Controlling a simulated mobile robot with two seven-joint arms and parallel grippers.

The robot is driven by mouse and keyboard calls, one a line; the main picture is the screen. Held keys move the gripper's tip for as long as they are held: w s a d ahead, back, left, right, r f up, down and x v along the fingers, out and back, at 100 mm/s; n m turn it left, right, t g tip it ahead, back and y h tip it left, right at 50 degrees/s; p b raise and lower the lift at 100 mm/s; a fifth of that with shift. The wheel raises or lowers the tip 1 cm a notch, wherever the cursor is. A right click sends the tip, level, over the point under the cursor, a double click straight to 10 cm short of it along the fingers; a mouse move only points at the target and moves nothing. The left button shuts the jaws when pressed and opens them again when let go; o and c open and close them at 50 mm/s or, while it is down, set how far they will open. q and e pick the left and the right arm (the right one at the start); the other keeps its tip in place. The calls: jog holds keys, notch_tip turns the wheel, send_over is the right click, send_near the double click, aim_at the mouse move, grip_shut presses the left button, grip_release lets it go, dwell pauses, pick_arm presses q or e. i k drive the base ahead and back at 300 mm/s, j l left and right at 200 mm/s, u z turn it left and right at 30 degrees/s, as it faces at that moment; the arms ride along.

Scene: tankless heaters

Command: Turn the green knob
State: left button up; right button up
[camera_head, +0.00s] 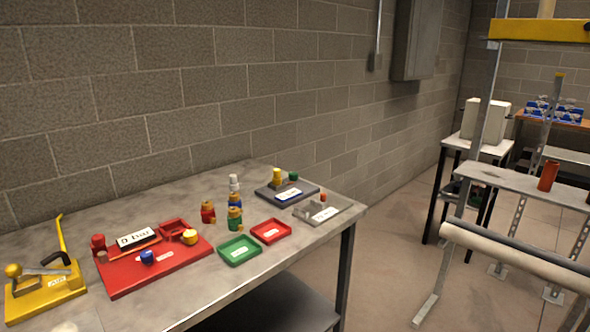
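A small green knob-like piece (293,176) sits on the dark grey board (272,197) near the table's far right corner, beside a taller yellow piece (277,176). A green bottle-like fitting (235,216) with a yellowish top stands nearer the table's middle. The view is too small to tell which green piece turns. Neither of my grippers is in view.
The table (215,280) also holds a red board (130,278), a yellow lever device (45,292), a green tray (240,250), a red tray (271,231) and a light grey board (318,211). A block wall stands behind. A metal rack (500,180) stands at right.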

aim_at(293, 176)
jog(key=i+l, duration=0.3)
jog(key=i+l+u, duration=0.1)
jog(key=i+l, duration=0.2)
jog(key=l, duration=0.15)
jog(key=i+l+u, duration=0.1)
jog(key=i+l, duration=0.5)
jog(key=l, duration=0.2)
jog(key=i+l+u, duration=0.1)
jog(key=i+l, duration=0.2)
jog(key=l, duration=0.15)
jog(key=i+l, duration=0.25)
jog(key=l, duration=0.15)
jog(key=i+l+u, duration=0.1)
jog(key=i+l, duration=0.2)
jog(key=l, duration=0.15)
